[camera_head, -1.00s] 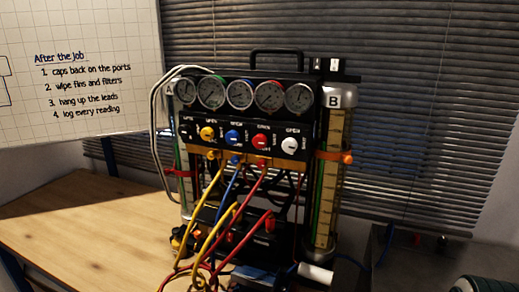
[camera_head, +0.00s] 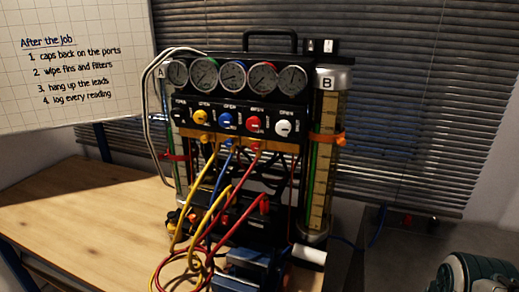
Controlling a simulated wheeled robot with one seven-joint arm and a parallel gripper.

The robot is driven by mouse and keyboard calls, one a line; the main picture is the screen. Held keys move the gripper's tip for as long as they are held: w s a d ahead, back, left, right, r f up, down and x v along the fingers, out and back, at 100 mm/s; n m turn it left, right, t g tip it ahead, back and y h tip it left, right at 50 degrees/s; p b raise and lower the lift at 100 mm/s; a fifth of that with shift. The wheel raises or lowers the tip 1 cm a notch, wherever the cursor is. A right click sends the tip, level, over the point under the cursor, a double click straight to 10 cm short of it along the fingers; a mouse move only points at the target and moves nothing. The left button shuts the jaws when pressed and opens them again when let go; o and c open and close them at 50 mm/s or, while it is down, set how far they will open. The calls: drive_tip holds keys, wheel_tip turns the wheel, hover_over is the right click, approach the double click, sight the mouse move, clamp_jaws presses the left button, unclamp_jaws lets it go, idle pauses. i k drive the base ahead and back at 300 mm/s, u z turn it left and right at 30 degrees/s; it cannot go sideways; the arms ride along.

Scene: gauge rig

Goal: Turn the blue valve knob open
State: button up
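The blue valve knob (camera_head: 225,120) is in the knob row of the gauge rig (camera_head: 245,58), between the yellow knob (camera_head: 200,117) and the red knob (camera_head: 253,124). It faces the camera and nothing covers it. Its exact turn angle is too small to read. A white knob (camera_head: 284,128) is at the right end of the row and a black knob (camera_head: 179,115) at the left end. My gripper is not in view.
Yellow, blue and red hoses (camera_head: 198,190) hang from ports under the knobs and loop onto the wooden bench (camera_head: 80,205). Cylinders A and B (camera_head: 322,180) flank the panel. A whiteboard (camera_head: 70,60) is at left. A dark green object (camera_head: 478,272) is at lower right.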

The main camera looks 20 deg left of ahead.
sight(225, 120)
drive_tip(key=k, duration=0.5)
drive_tip(key=u, duration=2.6)
drive_tip(key=i, duration=2.2)
drive_tip(key=z, duration=2.6)
